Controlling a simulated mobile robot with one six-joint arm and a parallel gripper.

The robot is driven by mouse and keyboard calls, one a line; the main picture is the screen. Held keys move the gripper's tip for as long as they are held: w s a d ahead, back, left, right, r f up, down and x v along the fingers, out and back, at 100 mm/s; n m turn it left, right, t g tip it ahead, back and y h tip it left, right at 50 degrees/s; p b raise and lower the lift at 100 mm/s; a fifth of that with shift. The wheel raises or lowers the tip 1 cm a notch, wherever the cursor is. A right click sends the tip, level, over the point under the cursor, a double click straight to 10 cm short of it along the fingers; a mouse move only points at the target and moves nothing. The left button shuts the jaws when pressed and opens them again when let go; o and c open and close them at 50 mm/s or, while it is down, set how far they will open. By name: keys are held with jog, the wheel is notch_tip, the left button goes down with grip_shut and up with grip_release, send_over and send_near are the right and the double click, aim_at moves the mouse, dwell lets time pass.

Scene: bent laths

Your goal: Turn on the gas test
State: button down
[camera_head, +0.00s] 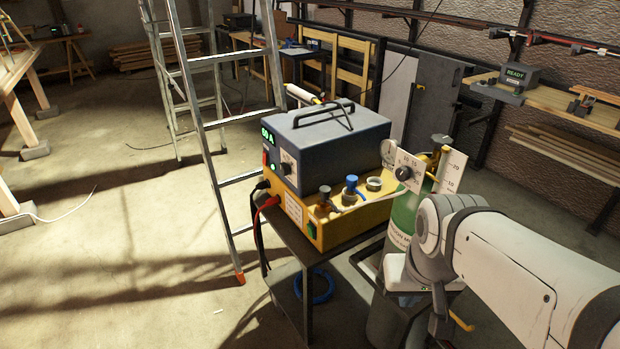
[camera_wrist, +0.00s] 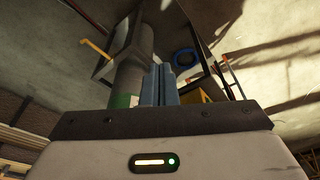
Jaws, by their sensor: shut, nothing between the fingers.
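A grey welding power source (camera_head: 325,145) with a green lit display reading about 60 A sits on a yellow unit (camera_head: 345,222). The yellow unit has a small green switch (camera_head: 311,230) on its front, a white label, and a blue-topped fitting (camera_head: 351,186) on top. I cannot read which control is marked gas test. A green gas cylinder (camera_head: 402,215) with a gauge panel (camera_head: 408,172) stands to the right. My gripper's fingers (camera_wrist: 161,80) are shut and empty in the wrist view, with the cylinder beside them. In the head view its fingers are hidden; its white body shows beside the cylinder.
The units stand on a dark metal cart (camera_head: 290,238). A stepladder (camera_head: 205,125) stands close to their left. Red and black cables (camera_head: 262,225) hang at the cart's left corner. A blue hose coil (camera_head: 315,287) lies low under the cart. The floor at left is mostly open.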

jog(key=w+a+n+h, duration=0.1)
jog(key=w+a, duration=0.2)
jog(key=w, duration=0.3)
jog(key=w+a+n+b, duration=0.1)
jog(key=w+a, duration=0.2)
jog(key=w, duration=0.3)
jog(key=w+a+n+h, duration=0.1)
jog(key=w+a, duration=0.2)
jog(key=w, duration=0.3)
jog(key=w+a+f+n+h, duration=0.1)
jog(key=w+a+f+n, duration=0.1)
jog(key=w+a+f, duration=0.3)
jog(key=w+a+f+n+h+b, duration=0.1)
jog(key=w+a+f+n, duration=0.1)
jog(key=w+a+f, duration=0.3)
jog(key=w+a, duration=0.3)
jog(key=a, duration=0.4)
jog(key=shift+a+f, duration=0.25)
jog(key=shift+a, duration=0.05)
